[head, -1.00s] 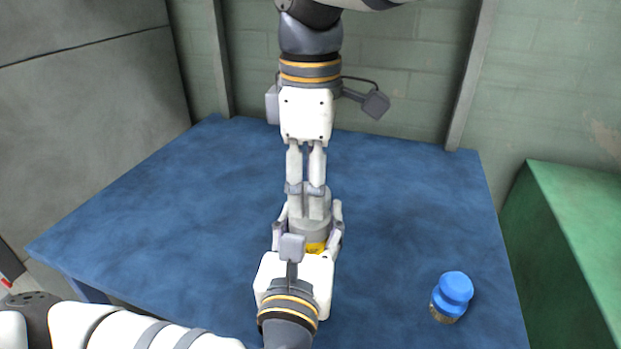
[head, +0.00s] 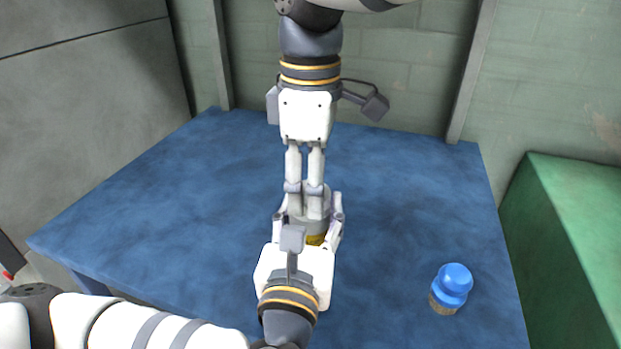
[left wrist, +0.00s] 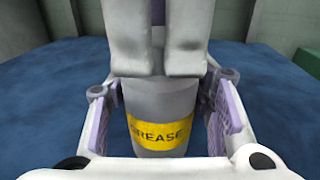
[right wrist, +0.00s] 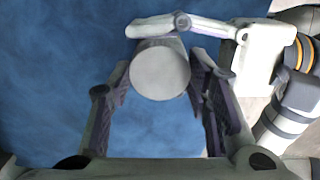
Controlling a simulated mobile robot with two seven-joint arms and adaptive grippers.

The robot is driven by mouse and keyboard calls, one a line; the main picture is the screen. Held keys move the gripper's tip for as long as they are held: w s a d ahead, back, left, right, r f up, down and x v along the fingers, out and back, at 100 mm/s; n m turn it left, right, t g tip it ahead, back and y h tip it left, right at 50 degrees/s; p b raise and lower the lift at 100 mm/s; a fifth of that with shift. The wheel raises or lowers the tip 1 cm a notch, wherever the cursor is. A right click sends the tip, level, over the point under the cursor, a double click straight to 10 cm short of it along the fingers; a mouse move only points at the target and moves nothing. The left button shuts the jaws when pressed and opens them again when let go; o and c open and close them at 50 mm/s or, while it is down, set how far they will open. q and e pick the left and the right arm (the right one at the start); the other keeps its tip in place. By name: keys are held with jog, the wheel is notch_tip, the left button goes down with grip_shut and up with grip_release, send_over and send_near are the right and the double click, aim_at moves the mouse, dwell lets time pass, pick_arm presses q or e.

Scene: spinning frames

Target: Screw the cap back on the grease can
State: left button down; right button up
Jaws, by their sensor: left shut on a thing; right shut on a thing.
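The grey grease can with a yellow label (head: 316,239) stands upright at the middle of the table. My left gripper (head: 308,228) is shut on its sides, and the left wrist view shows the label reading GREASE (left wrist: 160,132) between the fingers. My right gripper (head: 308,207) points down from above and is shut on the grey cap at the can's top. In the right wrist view the round grey cap (right wrist: 160,72) sits between its fingers. The right fingers hide the joint between cap and can, so I cannot tell whether the cap is seated.
A jar with a blue lid (head: 451,289) stands on the blue table (head: 400,190) at the front right, apart from both grippers. A green box-like surface (head: 570,230) is beyond the right edge. The table's left and back right are clear.

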jog(key=m, duration=1)
jog(key=shift+m, duration=0.3)
jog(key=m, duration=0.8)
jog(key=o, duration=0.7)
